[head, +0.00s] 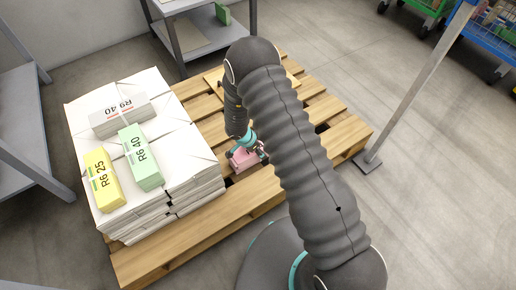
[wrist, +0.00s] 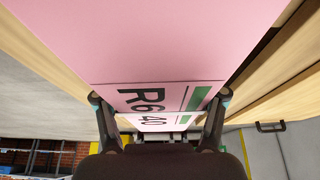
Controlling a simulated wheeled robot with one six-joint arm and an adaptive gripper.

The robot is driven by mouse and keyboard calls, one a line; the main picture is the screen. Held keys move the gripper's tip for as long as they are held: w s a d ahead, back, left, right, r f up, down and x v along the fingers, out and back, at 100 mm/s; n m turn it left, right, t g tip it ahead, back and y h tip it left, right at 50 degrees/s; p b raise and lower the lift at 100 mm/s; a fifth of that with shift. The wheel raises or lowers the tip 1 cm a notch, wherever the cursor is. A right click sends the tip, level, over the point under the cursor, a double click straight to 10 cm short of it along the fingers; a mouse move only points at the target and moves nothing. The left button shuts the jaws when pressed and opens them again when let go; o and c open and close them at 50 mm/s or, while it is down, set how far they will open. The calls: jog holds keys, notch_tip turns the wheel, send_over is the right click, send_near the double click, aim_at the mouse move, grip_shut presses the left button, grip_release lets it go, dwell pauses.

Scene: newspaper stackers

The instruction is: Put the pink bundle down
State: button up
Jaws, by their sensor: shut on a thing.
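The pink bundle (head: 243,160) is low over the wooden pallet (head: 262,205), to the right of the stacked white paper. My gripper (head: 247,147) is shut on it from above. In the wrist view the pink bundle (wrist: 150,45) fills the upper middle, marked R6 40 with green stripes, with a finger of my gripper (wrist: 160,125) on each side. Pallet boards (wrist: 285,80) show close beside the bundle. I cannot tell whether the bundle touches the boards.
White paper stacks (head: 180,125) cover the pallet's left part. A grey bundle (head: 122,115), a green bundle (head: 141,158) and a yellow bundle (head: 103,180) lie on them. A metal post (head: 420,85) stands at the right. Grey racks (head: 22,130) stand at the left.

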jog(key=o, duration=1.8)
jog(key=shift+f, duration=0.1)
